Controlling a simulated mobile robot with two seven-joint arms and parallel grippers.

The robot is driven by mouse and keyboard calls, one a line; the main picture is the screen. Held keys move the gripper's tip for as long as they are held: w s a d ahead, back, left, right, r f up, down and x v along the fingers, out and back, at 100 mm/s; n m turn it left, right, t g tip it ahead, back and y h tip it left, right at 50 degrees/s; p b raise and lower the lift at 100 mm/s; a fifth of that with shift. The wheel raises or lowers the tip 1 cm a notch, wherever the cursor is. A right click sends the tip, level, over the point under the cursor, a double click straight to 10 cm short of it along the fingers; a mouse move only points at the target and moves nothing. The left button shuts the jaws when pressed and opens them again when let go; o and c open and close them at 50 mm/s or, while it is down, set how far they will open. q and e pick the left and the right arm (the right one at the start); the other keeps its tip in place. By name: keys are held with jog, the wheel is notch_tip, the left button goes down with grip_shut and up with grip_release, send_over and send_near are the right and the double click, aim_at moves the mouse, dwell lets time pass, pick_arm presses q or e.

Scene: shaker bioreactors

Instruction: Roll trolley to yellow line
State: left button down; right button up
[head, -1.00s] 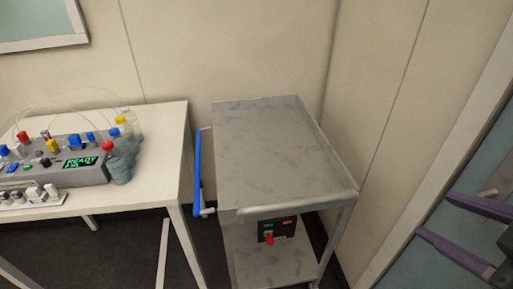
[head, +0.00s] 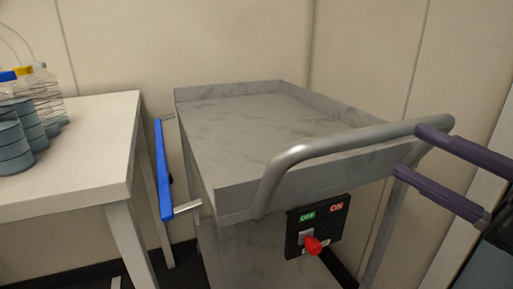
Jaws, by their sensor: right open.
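The grey metal trolley (head: 235,125) stands close to the wall, with a raised rim round its top. A curved metal push handle (head: 335,143) rises at its near edge. My right gripper (head: 412,151) comes in from the right with two purple fingers spread apart. The upper finger overlaps the right end of the handle, and the lower one lies below it near the trolley's right side. Whether they touch the handle I cannot tell. My left gripper and the yellow line are not in view.
A black switch box (head: 317,227) marked OFF and ON, with a red knob, is on the trolley's near side. A blue bar (head: 164,170) runs along its left. A white table (head: 85,160) with several bottles (head: 45,95) stands close on the left. Walls are behind and right.

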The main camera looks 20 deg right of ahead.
jog(key=shift+w+a, duration=0.15)
jog(key=shift+w, duration=0.1)
jog(key=x, duration=0.9)
jog(key=shift+b, duration=0.35)
jog(key=shift+a+r, duration=0.1)
jog(key=shift+r, duration=0.05)
jog(key=shift+c, duration=0.4)
grip_shut()
